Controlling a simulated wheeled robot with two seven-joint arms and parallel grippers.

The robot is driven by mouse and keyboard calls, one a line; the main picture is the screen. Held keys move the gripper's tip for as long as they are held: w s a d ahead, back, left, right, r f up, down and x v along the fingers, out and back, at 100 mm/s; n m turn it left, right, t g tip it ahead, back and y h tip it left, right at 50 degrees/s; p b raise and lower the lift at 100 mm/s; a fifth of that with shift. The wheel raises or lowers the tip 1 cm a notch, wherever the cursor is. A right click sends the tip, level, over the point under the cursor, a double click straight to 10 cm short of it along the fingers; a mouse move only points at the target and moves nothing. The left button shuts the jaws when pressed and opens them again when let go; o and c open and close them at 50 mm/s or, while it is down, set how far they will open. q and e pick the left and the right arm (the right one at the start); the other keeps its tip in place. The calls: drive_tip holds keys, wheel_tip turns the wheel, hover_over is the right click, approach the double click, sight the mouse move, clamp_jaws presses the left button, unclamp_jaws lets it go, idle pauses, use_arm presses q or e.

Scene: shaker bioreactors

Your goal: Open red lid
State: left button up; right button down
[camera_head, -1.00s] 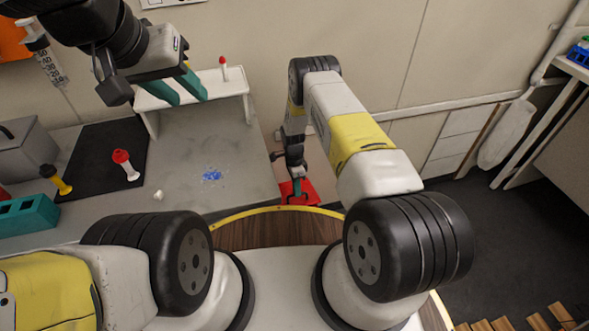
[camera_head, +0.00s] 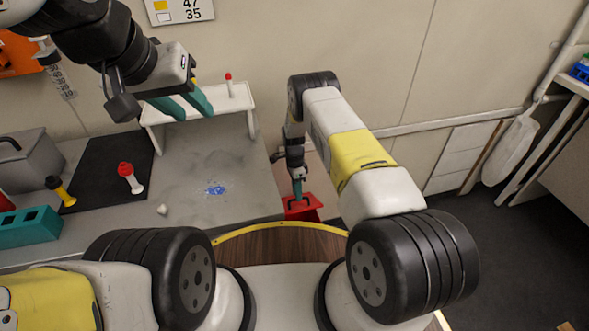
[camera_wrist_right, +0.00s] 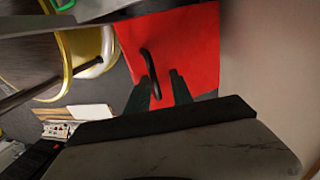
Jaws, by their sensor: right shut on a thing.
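The red lid (camera_head: 304,213) is below the right end of the grey bench, against my right gripper (camera_head: 298,192). In the right wrist view the lid (camera_wrist_right: 195,40) is a broad red panel with a curved black handle (camera_wrist_right: 151,72). My right gripper (camera_wrist_right: 163,82) is shut on the handle, its dark green fingers in front of the panel. The lid looks tilted in the head view; how far it is open is hard to tell. My left gripper (camera_head: 192,112) is open and empty above the bench, in front of the white shelf.
A white shelf (camera_head: 160,115) with a red-capped tube (camera_head: 229,85) stands on the grey bench (camera_head: 235,185). A black mat (camera_head: 105,165), a red-capped vial (camera_head: 130,178), a yellow vial (camera_head: 62,190) and a teal rack (camera_head: 25,226) are at left. The wall is close behind my right arm.

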drive_tip(key=c, duration=1.5)
unclamp_jaws()
drive_tip(key=shift+w+a, duration=0.2)
drive_tip(key=shift+w, duration=0.6)
drive_tip(key=shift+s, duration=0.2)
drive_tip(key=v, duration=0.7)
drive_tip(key=shift+r, duration=0.35)
